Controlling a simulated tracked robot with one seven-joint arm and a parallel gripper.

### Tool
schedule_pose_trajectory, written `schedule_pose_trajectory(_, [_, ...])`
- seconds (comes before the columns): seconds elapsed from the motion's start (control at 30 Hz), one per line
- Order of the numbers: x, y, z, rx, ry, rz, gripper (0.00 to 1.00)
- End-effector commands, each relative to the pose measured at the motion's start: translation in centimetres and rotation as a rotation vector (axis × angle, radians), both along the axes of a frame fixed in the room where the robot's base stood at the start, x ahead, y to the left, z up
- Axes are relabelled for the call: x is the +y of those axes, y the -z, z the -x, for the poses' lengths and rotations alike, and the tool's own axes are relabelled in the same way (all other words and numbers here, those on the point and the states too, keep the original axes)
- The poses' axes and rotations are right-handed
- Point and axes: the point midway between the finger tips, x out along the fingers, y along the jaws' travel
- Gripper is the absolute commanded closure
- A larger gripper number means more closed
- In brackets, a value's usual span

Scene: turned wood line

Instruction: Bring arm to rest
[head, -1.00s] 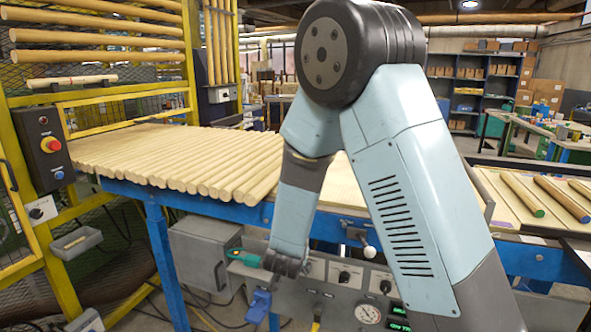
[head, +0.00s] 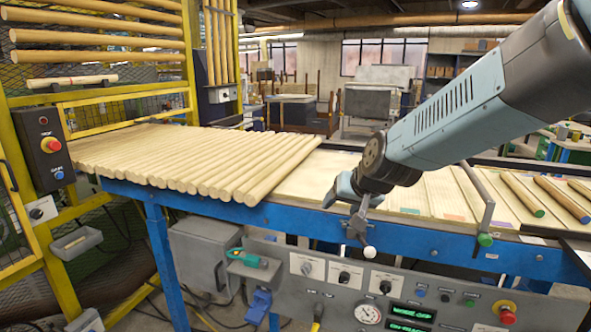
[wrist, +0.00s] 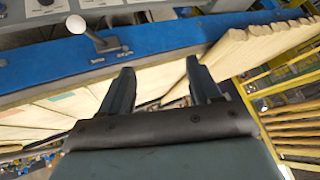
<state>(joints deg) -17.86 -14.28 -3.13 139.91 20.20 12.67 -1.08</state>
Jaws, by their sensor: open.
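My gripper (head: 345,202) hangs over the front of the table, by the blue rail and left of centre-right, partly hidden by my arm in the head view. In the wrist view my gripper (wrist: 160,78) shows two dark fingers spread apart with nothing between them. My arm comes in from the upper right of the head view. A lever with a white knob (head: 369,252) is close below the gripper; its knob (wrist: 76,24) is also in the wrist view, apart from the fingers.
Pale wooden rods (head: 215,160) lie side by side on the blue-framed table (head: 425,243), left of my gripper. A control panel (head: 330,275) with dials and buttons is below. A bent bar with a green knob (head: 485,240) stands at right. A green-handled tool (head: 250,259) lies on a small shelf.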

Motion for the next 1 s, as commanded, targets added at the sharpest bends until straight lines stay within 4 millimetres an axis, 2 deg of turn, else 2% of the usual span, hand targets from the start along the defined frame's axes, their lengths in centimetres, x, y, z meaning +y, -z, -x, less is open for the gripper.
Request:
schedule_pose_trajectory(0.1, [-2.2, -1.8, 2.7, 0.018, -0.015, 0.031, 0.37])
schedule_pose_trajectory(0.3, [-5.9, -3.8, 7.8, 0.065, -0.027, 0.104, 0.37])
schedule_pose_trajectory(0.63, [-11.2, -5.5, 16.3, 0.158, 0.008, 0.244, 0.37])
schedule_pose_trajectory(0.8, [-12.4, -5.7, 18.7, 0.188, 0.028, 0.282, 0.37])
schedule_pose_trajectory(1.0, [-12.7, -5.7, 19.2, 0.198, 0.032, 0.292, 0.37])
